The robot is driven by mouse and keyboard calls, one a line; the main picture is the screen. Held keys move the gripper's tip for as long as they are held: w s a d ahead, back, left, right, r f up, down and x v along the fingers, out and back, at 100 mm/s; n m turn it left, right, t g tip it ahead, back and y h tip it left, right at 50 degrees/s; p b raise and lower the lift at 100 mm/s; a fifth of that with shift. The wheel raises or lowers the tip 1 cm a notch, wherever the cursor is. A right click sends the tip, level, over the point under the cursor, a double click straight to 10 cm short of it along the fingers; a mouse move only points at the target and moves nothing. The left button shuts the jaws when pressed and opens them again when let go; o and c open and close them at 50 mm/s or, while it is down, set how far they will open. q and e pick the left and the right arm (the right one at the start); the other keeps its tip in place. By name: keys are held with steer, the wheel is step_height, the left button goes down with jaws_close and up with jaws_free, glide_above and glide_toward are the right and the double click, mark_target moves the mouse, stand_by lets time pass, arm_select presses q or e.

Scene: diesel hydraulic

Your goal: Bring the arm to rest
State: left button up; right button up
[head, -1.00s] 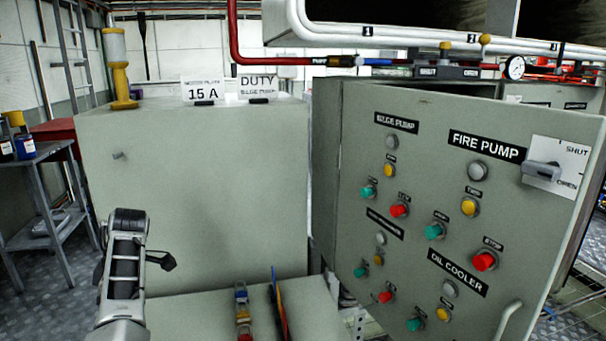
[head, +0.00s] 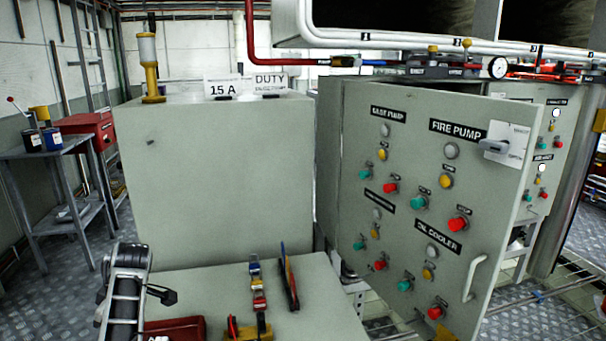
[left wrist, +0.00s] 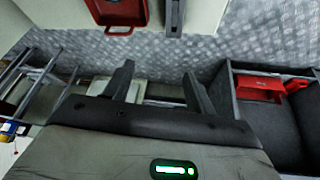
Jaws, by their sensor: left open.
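My left arm (head: 125,295) shows at the lower left of the head view, upright in front of the grey cabinet. Its fingers cannot be made out clearly there. In the left wrist view my left gripper (left wrist: 158,88) has its two dark fingers spread apart with nothing between them. Beyond the fingers are the patterned metal floor (left wrist: 180,52) and a pale surface. My right gripper is in neither view.
A grey cabinet (head: 215,180) and a bench top (head: 315,310) with red and yellow items stand ahead. The open panel door (head: 490,240) with buttons is at the right. A metal stand (head: 65,215) is at the left. A red tray (left wrist: 118,12) shows in the wrist view.

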arm_select(q)
steer(key=s+d+f+m+t+p, duration=0.2)
steer(key=s+d+f+m+t, duration=0.55)
steer(key=m, duration=0.45)
steer(key=s+d+r+m+t+h+p, duration=0.1)
steer(key=s+d+r+m+h, duration=0.1)
steer(key=s+d+m+h, duration=0.2)
steer(key=s+d+r+m+t+h+p, duration=0.1)
steer(key=s+d+m+h, duration=0.3)
steer(key=s+d, duration=0.6)
steer(key=d+r+t, duration=0.1)
steer(key=d, duration=0.5)
steer(key=shift+s+d+r+m+h, duration=0.3)
steer(key=shift+s+r+m, duration=0.05)
steer(key=shift+m, duration=0.05)
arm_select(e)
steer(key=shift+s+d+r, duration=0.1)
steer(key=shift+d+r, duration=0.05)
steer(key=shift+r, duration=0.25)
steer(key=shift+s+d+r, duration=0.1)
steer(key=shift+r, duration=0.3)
